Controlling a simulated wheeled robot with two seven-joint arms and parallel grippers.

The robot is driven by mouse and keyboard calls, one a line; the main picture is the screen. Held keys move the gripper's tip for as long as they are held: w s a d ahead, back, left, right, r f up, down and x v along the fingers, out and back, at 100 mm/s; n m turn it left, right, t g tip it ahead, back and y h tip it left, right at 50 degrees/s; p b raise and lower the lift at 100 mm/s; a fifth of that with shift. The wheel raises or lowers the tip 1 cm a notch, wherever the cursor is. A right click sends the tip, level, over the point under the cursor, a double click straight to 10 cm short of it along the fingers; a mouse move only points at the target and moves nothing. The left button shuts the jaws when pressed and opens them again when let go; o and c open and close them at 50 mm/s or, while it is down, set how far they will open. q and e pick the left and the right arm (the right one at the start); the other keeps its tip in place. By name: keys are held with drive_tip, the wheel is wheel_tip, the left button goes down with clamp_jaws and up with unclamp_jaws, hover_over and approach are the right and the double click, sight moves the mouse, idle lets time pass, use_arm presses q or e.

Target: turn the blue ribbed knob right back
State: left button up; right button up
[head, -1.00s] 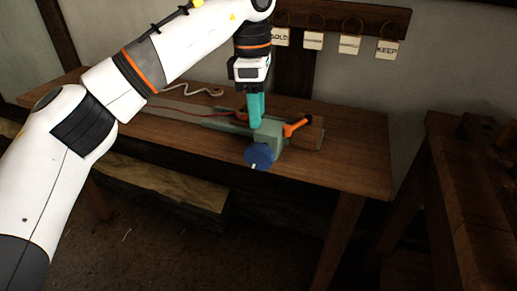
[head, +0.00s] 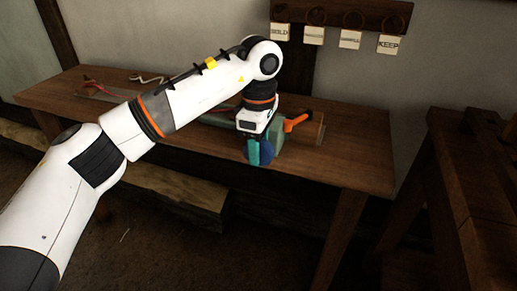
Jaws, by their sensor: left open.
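The blue ribbed knob (head: 270,153) is on the front of the green machine (head: 278,134) on the bench. It is mostly hidden behind the teal fingers of my left gripper (head: 259,154). The gripper is open and points down at the knob from above. I cannot tell whether the fingers touch the knob or stand just in front of it. My right gripper is out of view.
An orange handle (head: 297,122) sticks out at the machine's upper right, near a wooden block (head: 316,130). The wooden bench (head: 345,165) is clear on its right. Tags (head: 349,40) hang from a wall rail. Another dark wooden stand (head: 470,165) is at right.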

use_arm(q)
drive_tip(key=shift+f, duration=0.2)
drive_tip(key=shift+c, duration=0.2)
clamp_jaws()
drive_tip(key=shift+a+h, duration=0.1)
drive_tip(key=shift+h, duration=0.2)
